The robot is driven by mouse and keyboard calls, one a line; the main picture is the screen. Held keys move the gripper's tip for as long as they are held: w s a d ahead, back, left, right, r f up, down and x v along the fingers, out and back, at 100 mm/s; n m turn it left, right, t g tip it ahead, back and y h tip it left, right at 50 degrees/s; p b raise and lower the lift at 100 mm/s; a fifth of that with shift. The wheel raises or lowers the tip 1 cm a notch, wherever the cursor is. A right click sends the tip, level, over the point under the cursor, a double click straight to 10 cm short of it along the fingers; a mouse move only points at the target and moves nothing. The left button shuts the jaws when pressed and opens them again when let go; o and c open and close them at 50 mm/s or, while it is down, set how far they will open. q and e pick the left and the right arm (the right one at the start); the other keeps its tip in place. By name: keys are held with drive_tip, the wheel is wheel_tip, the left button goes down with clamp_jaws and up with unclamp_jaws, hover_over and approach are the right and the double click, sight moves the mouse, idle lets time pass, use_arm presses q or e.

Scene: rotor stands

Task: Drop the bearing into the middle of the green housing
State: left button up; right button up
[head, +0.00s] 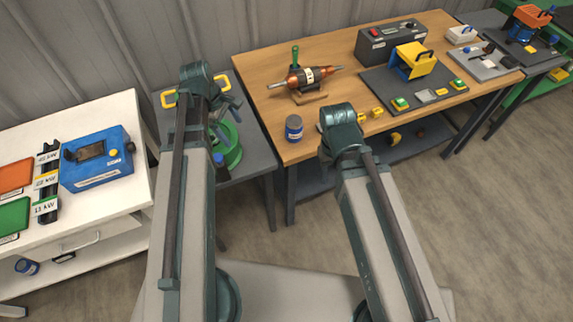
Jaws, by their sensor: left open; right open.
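The green housing (230,154) stands on the small grey table at the left centre, partly hidden behind my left arm. My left gripper (228,108) is over that table, above and close to the housing; it looks open, with nothing clearly between its fingers. My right gripper (341,116) is over the front edge of the wooden bench; its wrist hides most of its jaws, and no held object shows. I cannot pick out the bearing with certainty. The inside of the housing is mostly hidden.
A blue can (293,128) stands at the bench's front edge, left of my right gripper. A copper rotor (305,76) rests on a stand behind it. A grey mat (432,98) carries a yellow housing (413,61). A blue device (97,160) sits on the white table.

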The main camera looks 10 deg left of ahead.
use_arm(q)
drive_tip(key=s+d+m+y, duration=0.1)
drive_tip(key=s+d+m, duration=0.5)
drive_tip(key=d+m, duration=0.4)
drive_tip(key=s+d+m+g+y, duration=0.1)
drive_tip(key=s+d+m+y, duration=0.1)
drive_tip(key=s+d+m, duration=0.3)
drive_tip(key=d+m, duration=0.4)
drive_tip(key=m, duration=0.1)
drive_tip(key=shift+s+d+f+y, duration=0.2)
drive_tip(key=shift+s+d+y, duration=0.1)
drive_tip(key=shift+s+d, duration=0.05)
wheel_tip(320, 180, down, 5)
drive_tip(key=b, duration=0.4)
drive_tip(key=shift+r+b, duration=0.1)
drive_tip(key=shift+b, duration=0.3)
